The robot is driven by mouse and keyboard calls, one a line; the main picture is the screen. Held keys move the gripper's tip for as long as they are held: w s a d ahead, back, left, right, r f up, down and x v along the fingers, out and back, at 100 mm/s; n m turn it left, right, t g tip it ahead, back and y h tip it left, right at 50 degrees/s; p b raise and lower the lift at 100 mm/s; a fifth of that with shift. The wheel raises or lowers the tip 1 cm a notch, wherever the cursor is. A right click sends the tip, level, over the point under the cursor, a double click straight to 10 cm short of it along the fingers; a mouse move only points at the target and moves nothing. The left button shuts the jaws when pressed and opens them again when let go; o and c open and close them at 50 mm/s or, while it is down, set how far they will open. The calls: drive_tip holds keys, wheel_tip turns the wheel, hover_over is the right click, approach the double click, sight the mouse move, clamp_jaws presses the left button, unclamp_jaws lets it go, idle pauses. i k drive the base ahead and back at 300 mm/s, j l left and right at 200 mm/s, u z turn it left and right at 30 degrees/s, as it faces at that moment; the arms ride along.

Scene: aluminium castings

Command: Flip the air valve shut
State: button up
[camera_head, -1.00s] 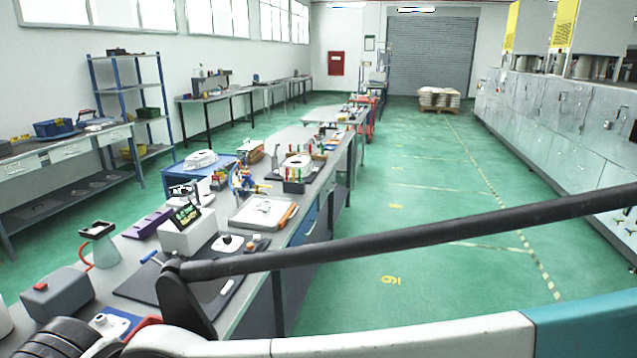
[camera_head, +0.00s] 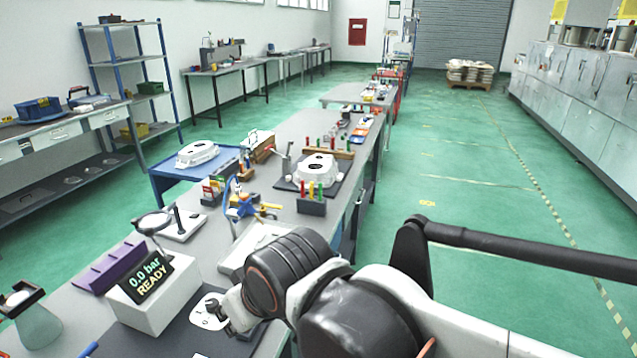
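A white plate (camera_head: 201,318) with small dark markings lies on the dark mat at the near end of the bench; it looks like the air valve's base. My gripper (camera_head: 217,313) is at the end of my arm, over the right side of this plate. It and the arm cover part of the plate, so the valve's lever cannot be made out clearly. Whether the gripper touches it, or is open or shut, I cannot tell. A white box with a display (camera_head: 151,277) stands left of the plate and reads "0.0 bar READY".
A purple block (camera_head: 110,268) and a flask-like stand (camera_head: 38,322) are left of the display box. A ring-shaped magnifier (camera_head: 154,222) stands behind it. A white casting (camera_head: 316,170) and a dark holder with coloured handles (camera_head: 311,205) are farther back.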

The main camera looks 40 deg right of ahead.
sight(271, 206)
drive_tip(key=i+l, duration=0.15)
drive_tip(key=l, duration=0.25)
drive_tip(key=i+l, duration=0.2)
drive_tip(key=l, duration=0.15)
drive_tip(key=i+l, duration=0.15)
drive_tip(key=l, duration=0.25)
drive_tip(key=i+l, duration=0.2)
drive_tip(key=l, duration=0.2)
drive_tip(key=i+l, duration=0.15)
drive_tip(key=l, duration=0.2)
drive_tip(key=l+z, duration=0.05)
